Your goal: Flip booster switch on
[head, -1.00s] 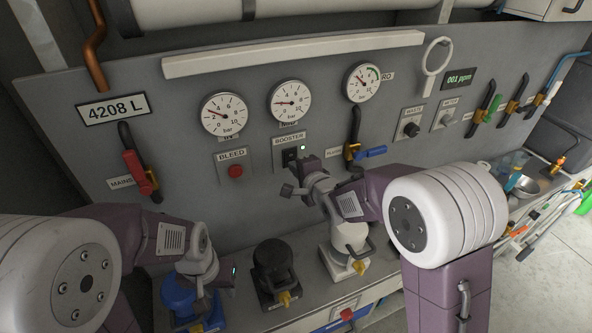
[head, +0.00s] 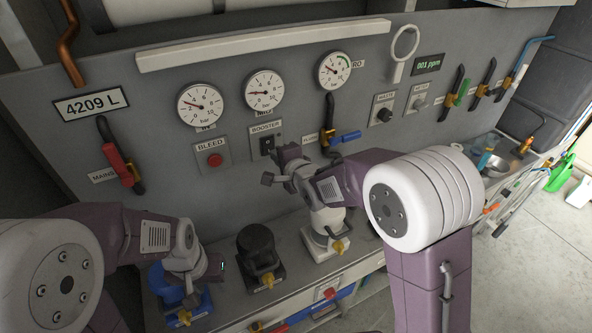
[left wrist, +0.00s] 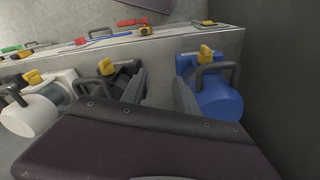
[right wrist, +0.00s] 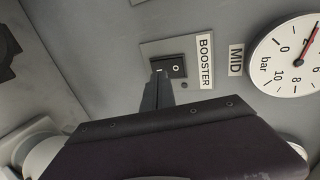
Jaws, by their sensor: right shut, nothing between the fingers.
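The booster switch (head: 266,146) is a black rocker under the BOOSTER label on the grey panel. In the right wrist view the switch (right wrist: 172,68) shows I and O marks, with a small dark indicator beside it. My right gripper (head: 279,158) is shut and empty at the switch. In the right wrist view its fingertips (right wrist: 160,78) overlap the I end; I cannot tell whether they touch it. My left gripper (head: 215,268) is low over the ledge. In the left wrist view its fingers (left wrist: 158,82) are apart, with nothing between them.
Gauges (head: 264,91) sit above. Blue (head: 168,287), black (head: 257,246) and white (head: 326,222) capped fittings stand on the ledge below.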

